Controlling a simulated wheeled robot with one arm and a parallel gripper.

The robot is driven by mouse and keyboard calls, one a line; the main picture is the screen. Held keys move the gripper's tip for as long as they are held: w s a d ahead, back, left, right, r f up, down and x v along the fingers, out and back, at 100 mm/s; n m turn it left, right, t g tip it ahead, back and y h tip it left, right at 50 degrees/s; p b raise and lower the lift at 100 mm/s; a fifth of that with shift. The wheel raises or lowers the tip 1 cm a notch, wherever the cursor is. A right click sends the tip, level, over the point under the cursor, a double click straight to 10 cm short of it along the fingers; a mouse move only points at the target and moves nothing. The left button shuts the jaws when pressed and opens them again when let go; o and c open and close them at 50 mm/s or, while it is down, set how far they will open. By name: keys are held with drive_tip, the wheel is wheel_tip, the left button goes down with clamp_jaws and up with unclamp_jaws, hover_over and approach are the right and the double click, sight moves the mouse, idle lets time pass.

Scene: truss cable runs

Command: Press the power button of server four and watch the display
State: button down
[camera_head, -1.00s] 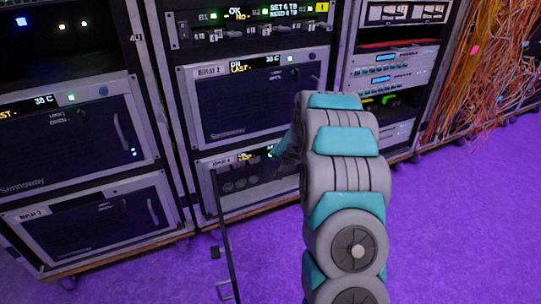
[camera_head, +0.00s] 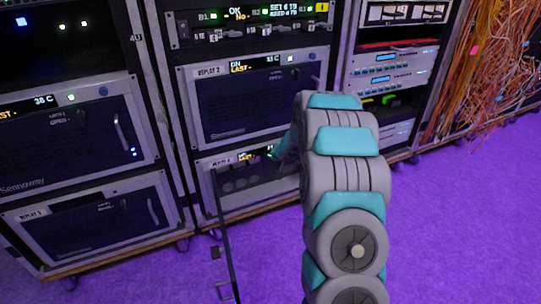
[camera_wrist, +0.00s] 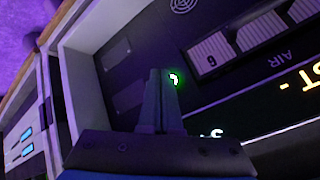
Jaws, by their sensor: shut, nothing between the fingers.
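The lower unit (camera_head: 247,186) in the middle rack has a small label that reads like a replay server; its number is hard to read. Its front door (camera_head: 228,250) stands open, seen nearly edge-on. Its display (camera_head: 246,157) shows small amber text, partly hidden by my arm. In the wrist view the display (camera_wrist: 295,85) shows large pale letters ending in "ST -". A green-lit button (camera_wrist: 174,78) glows there. My gripper (camera_wrist: 160,72) is shut and empty, its fingertips right beside the button; I cannot tell if they touch. In the head view my arm mostly hides the gripper.
Above is another server (camera_head: 250,100) labelled like replay 2, its door closed. The left rack holds two more servers, the lower one (camera_head: 90,222) closed. Orange cables (camera_head: 490,80) hang at the right. Purple floor (camera_head: 450,230) is clear at the right front.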

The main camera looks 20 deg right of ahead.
drive_tip(key=shift+w+r+p, duration=0.1)
drive_tip(key=shift+w+p, duration=0.35)
drive_tip(key=shift+p, duration=0.25)
drive_tip(key=shift+w+a+r+t+p, duration=0.15)
drive_tip(key=shift+w+r+t+p, duration=0.15)
drive_tip(key=shift+w+r+p, duration=0.85)
idle(1.3)
drive_tip(key=shift+s+r, duration=0.2)
drive_tip(key=shift+r, duration=0.15)
idle(0.3)
drive_tip(key=shift+s+b, duration=0.1)
drive_tip(key=shift+b, duration=0.2)
drive_tip(key=s+f+b, duration=0.2)
drive_tip(key=s+b, duration=0.1)
drive_tip(key=s, duration=0.3)
drive_tip(key=shift+s+b, duration=0.2)
drive_tip(key=shift+b, duration=0.2)
drive_tip(key=shift+s+f, duration=0.1)
drive_tip(key=shift+f, duration=0.05)
